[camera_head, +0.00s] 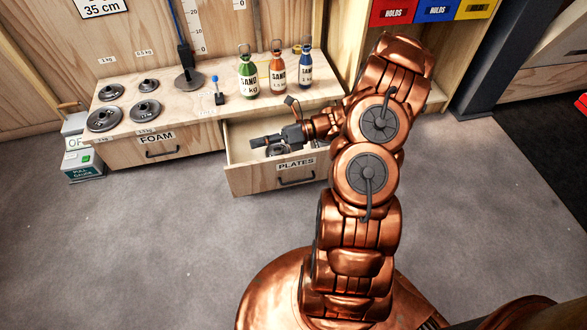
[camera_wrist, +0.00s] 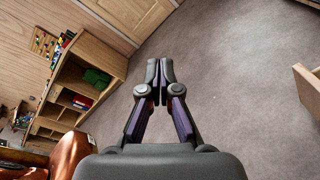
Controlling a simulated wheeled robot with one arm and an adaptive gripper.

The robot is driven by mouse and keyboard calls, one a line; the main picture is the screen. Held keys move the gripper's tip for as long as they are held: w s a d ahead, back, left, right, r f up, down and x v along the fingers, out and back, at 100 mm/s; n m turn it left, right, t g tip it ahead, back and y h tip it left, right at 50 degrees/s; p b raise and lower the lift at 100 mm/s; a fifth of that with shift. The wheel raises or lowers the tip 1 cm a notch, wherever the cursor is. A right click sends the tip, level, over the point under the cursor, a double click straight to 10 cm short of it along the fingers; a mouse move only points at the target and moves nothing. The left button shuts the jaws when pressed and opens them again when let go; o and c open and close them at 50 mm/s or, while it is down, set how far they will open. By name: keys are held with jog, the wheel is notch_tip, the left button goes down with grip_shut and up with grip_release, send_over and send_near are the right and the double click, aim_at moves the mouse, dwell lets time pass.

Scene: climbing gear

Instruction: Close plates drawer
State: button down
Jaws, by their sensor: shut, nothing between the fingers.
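The plates drawer (camera_head: 275,182), a wooden drawer with a PLATES label and a dark handle (camera_head: 297,179), is pulled out of the bench. Dark round plates lie inside, partly hidden by my gripper. My gripper (camera_head: 253,142) is over the open drawer in the head view, pointing left, with its fingers shut and empty. In the wrist view my gripper (camera_wrist: 154,72) shows its fingertips together above grey floor. A wooden edge (camera_wrist: 309,88) at the right of the wrist view looks like part of the drawer, but I cannot tell for sure.
The bench top (camera_head: 190,108) holds several weight plates, a green bottle (camera_head: 248,78), an orange bottle (camera_head: 278,76) and a blue bottle (camera_head: 305,74). The FOAM drawer (camera_head: 160,149) beside it is shut. Grey floor (camera_head: 150,235) in front is clear.

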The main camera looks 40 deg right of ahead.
jog(key=s+d+f+m+t+h+b, duration=0.25)
jog(key=d+f+m, duration=0.4)
jog(key=f, duration=0.35)
jog(key=s+d+f+m+t+h+b, duration=0.1)
jog(key=d+f+m+t+h+b, duration=0.25)
jog(key=d+f+m, duration=0.55)
jog(key=s+d+f+m+t+h+b, duration=0.2)
jog(key=d+f+m+t+h+b, duration=0.15)
jog(key=f, duration=0.85)
jog(key=b, duration=0.4)
send_near(286, 158)
jog(key=w+a+f, duration=0.1)
jog(key=w+a, duration=0.2)
jog(key=w, duration=0.1)
jog(key=shift+w+d+n+t+y+b, duration=0.15)
jog(key=shift+w+y+b, duration=0.05)
jog(key=shift+w, duration=0.3)
jog(key=shift+w+d+n+t+y+b, duration=0.1)
jog(key=shift+w+d+n+y+b, duration=0.1)
jog(key=shift+w, duration=0.25)
